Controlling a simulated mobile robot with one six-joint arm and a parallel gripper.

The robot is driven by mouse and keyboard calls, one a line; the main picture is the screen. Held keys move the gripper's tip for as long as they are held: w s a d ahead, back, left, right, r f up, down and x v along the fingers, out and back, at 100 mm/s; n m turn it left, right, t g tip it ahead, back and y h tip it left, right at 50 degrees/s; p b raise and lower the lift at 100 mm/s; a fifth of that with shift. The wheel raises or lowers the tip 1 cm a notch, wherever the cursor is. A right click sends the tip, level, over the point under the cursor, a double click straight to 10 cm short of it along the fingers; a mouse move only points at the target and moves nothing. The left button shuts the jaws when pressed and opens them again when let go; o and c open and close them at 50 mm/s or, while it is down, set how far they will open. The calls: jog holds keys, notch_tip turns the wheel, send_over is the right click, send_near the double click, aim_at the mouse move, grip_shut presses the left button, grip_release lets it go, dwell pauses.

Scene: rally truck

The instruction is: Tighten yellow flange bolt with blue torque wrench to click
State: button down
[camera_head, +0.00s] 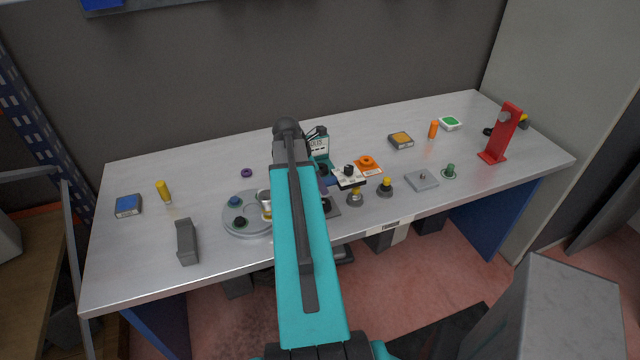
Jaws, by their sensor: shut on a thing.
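A round grey flange plate (233,226) lies on the bench, left of my arm. A blue-topped bolt (234,201) and a black-topped bolt (239,222) stand on it. A yellow bolt (267,214) shows at the plate's right side, partly hidden by my teal arm. A silvery cylinder (264,196) shows just above the yellow bolt; I cannot tell whether they touch. My gripper is hidden behind my arm, so its hold does not show. I cannot make out the blue torque wrench for certain; small dark-blue parts show just right of the arm.
A grey bracket (187,242), yellow cylinder (163,190) and blue-topped box (128,206) stand at left. A teal device (320,145), orange ring (367,162) and yellow-topped knobs (386,187) are right of my arm. A red stand (502,135) is far right. The bench's back left is mostly clear.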

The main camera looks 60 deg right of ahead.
jog(key=shift+f+b, duration=0.35)
jog(key=shift+f, duration=0.7)
dwell(0.6)
jog(key=c, duration=2)
grip_release()
grip_shut()
jog(key=shift+s+a+m+g+y, duration=0.3)
jog(key=shift+s+a+m+y, duration=0.1)
jog(key=shift+s+a+m, duration=0.75)
jog(key=shift+s+a+m+y, duration=0.15)
jog(key=shift+s+a+m, duration=0.3)
jog(key=shift+a, duration=0.2)
jog(key=shift+s+a+m+y, duration=0.15)
jog(key=shift+s+a+m, duration=0.2)
jog(key=shift+a+m, duration=0.25)
dwell(1.1)
